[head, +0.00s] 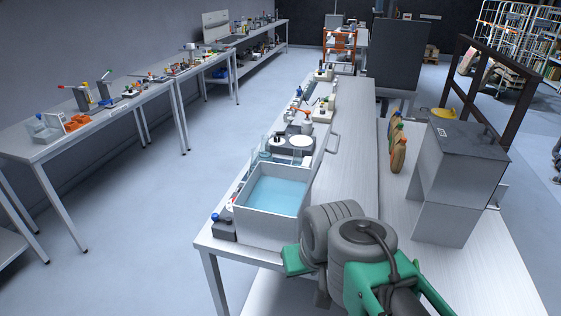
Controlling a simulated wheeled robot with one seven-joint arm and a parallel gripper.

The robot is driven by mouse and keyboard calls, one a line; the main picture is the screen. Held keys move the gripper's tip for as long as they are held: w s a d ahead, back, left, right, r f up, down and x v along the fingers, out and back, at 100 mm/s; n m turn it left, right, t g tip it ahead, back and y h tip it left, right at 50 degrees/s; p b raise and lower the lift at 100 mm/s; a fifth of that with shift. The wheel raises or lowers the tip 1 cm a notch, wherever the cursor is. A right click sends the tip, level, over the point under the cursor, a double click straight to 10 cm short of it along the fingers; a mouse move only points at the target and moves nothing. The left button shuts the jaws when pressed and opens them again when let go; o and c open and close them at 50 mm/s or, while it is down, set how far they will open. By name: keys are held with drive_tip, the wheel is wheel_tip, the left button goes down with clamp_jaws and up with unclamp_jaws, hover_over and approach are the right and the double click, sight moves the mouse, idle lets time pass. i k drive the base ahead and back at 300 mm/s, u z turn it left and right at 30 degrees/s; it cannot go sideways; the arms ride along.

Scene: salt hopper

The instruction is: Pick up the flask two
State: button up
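I cannot make out for certain which item is flask two. Small clear glass-like vessels (264,148) stand on the bench just behind a grey basin of blue liquid, and they are too small to tell apart. My arm reaches in from the bottom right, beside the basin's near right corner. My gripper (297,261) shows only as a green part at the arm's end. Its fingertips are not clear, so I cannot tell whether it is open or holds anything.
The basin (243,224) stands on the near end of the bench (348,145). A grey box-shaped hopper (462,165) and several coloured bags (398,150) stand to the right. Side tables (60,145) with small apparatus line the left. Open floor (150,220) lies between.

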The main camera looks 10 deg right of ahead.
sight(255, 158)
drive_tip(key=u, duration=0.5)
drive_tip(key=k, duration=0.65)
drive_tip(key=u, duration=0.9)
drive_tip(key=k, duration=0.55)
drive_tip(key=u, duration=0.45)
drive_tip(key=i, duration=2.2)
drive_tip(key=z, duration=0.45)
drive_tip(key=i, duration=2)
drive_tip(key=z, duration=0.8)
drive_tip(key=i, duration=1)
drive_tip(key=z, duration=1.8)
drive_tip(key=i, duration=0.95)
drive_tip(key=z, duration=1)
drive_tip(key=i, duration=0.65)
